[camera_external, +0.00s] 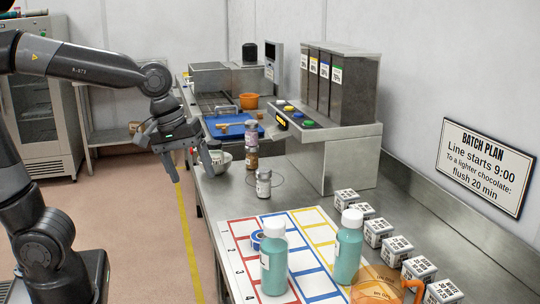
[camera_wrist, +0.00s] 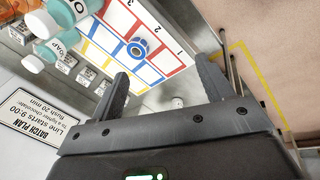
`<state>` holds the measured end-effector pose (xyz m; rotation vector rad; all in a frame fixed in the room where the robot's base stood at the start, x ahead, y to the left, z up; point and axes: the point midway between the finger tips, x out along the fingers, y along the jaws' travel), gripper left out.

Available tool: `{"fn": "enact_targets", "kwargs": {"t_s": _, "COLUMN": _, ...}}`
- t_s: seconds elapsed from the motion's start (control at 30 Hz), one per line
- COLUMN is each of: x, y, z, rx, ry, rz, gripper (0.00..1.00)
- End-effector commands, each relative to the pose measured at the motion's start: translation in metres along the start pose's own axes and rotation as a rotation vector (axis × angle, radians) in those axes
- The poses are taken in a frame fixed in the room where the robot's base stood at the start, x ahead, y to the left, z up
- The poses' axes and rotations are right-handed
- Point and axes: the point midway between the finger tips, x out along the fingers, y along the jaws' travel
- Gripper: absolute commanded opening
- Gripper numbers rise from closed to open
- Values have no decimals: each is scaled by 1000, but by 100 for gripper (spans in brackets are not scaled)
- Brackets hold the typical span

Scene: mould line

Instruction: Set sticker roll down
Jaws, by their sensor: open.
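The sticker roll, a blue ring with a pale centre (camera_external: 257,239), lies flat on the white grid mat (camera_external: 238,228). In the wrist view the roll (camera_wrist: 137,48) shows whole, beyond and between my fingertips. My gripper (camera_external: 189,174) is open and empty. It hangs in the air beside the bench's left edge, well away from the roll. Its two fingers (camera_wrist: 161,70) are spread with nothing between them.
Teal bottles (camera_external: 274,268) (camera_external: 348,247) stand on and beside the mat. Small labelled boxes (camera_external: 379,232) line the right.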

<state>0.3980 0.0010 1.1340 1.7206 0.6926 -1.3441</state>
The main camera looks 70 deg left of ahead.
Motion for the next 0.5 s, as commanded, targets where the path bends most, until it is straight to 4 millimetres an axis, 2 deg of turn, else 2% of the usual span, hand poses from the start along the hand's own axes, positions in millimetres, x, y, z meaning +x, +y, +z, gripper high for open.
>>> {"fn": "enact_targets", "kwargs": {"t_s": 0.1, "x": -12, "y": -28, "z": 17, "rx": 279, "ry": 47, "rz": 44, "gripper": 73}}
{"fn": "enact_targets", "kwargs": {"t_s": 0.3, "x": -19, "y": -66, "z": 41, "rx": 722, "ry": 145, "rz": 68, "gripper": 73}}
{"fn": "enact_targets", "kwargs": {"t_s": 0.5, "x": -18, "y": -87, "z": 54, "rx": 982, "ry": 212, "rz": 57, "gripper": 73}}
